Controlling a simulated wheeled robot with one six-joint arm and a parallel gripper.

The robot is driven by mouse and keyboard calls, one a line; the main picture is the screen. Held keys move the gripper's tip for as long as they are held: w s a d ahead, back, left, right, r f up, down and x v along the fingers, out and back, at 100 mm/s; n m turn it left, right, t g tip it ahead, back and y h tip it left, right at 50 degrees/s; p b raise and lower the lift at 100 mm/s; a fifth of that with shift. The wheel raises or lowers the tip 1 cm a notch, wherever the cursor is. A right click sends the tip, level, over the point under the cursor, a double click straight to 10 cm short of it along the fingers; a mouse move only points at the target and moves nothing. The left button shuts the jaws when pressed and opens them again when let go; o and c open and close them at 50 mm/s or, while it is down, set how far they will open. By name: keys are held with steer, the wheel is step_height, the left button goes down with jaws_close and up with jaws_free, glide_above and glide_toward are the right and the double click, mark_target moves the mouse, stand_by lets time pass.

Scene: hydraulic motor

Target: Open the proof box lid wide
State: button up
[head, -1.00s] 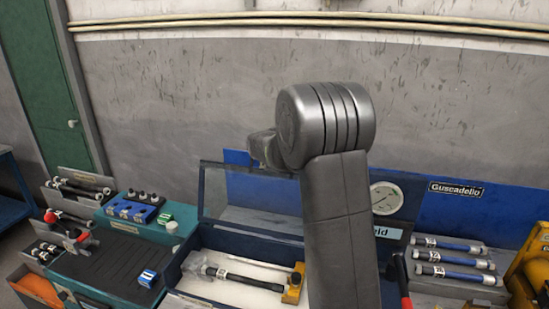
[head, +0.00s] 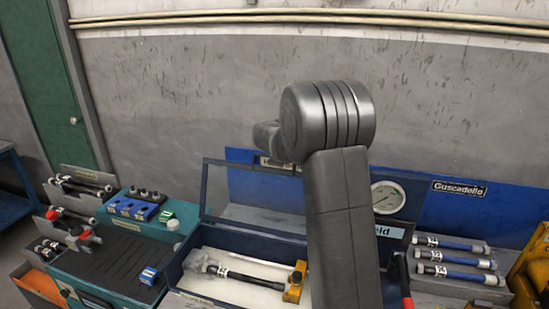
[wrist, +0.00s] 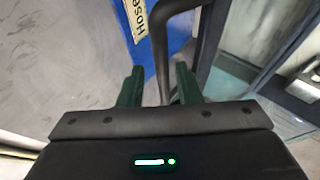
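The proof box (head: 262,240) is dark blue with a pale lining, and a black-and-white hose and a yellow part lie in it. Its lid (head: 206,190), a dark frame with a clear pane, stands raised at the back of the box; my arm hides its right side. In the wrist view the lid's frame and pane (wrist: 270,40) show at the right. My gripper (wrist: 158,82) has its two dark green fingers apart. A dark curved bar (wrist: 162,50), seemingly a handle, passes between them with gaps on both sides. My arm hides the gripper in the head view.
A blue panel with a gauge (head: 387,197) stands behind the box. Blue hoses (head: 450,258) lie at the right beside yellow equipment (head: 530,270). A teal case (head: 115,255) with fittings is at the left. The wall is behind.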

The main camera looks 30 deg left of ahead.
steer(key=shift+f, duration=0.1)
steer(key=shift+s, duration=0.1)
steer(key=shift+s+d+r, duration=0.15)
steer(key=shift+d+r, duration=0.05)
steer(key=b+v, duration=0.3)
steer(key=v, duration=1)
steer(key=shift+b, duration=0.35)
steer(key=p+x, duration=0.3)
steer(key=x, duration=1)
steer(key=shift+a+f+p, duration=0.25)
steer(key=shift+p, duration=0.1)
steer(key=shift+d, duration=0.1)
